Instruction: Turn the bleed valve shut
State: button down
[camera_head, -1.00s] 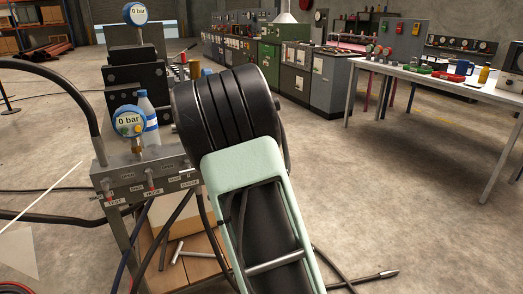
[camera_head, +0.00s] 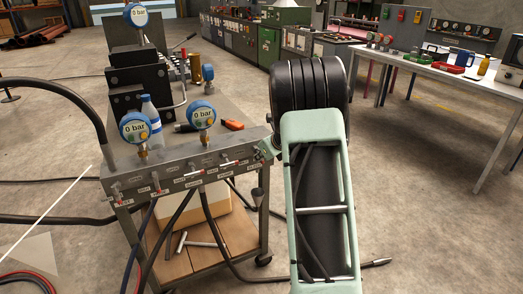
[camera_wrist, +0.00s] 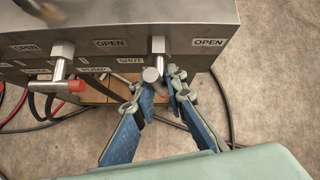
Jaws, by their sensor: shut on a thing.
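The bleed valve seems to be the metal valve (camera_wrist: 155,60) at the manifold's near face in the wrist view; its name label is not visible. A SHUT label (camera_wrist: 130,61) is left of it and an OPEN label (camera_wrist: 208,42) right of it. My gripper (camera_wrist: 160,86) is at this valve, its blue-padded fingers closed around the handle end, which they partly hide. In the head view my gripper is mostly hidden behind my arm, at the right end of the grey manifold (camera_head: 185,166).
Another valve with a red-tipped lever (camera_wrist: 63,72) is to the left, by the PUMP label. Gauges reading 0 bar (camera_head: 135,127) stand on the manifold. Black hoses (camera_head: 180,218) hang below. A white workbench (camera_head: 450,78) stands at the back right, with open floor before it.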

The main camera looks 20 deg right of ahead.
jog(key=shift+m+y+p, duration=0.3)
jog(key=shift+y+p, duration=0.35)
jog(key=shift+y, duration=0.05)
jog(key=shift+a, duration=0.1)
jog(key=c, duration=2)
grip_release()
jog(key=shift+o, duration=0.2)
jog(key=v, duration=1.2)
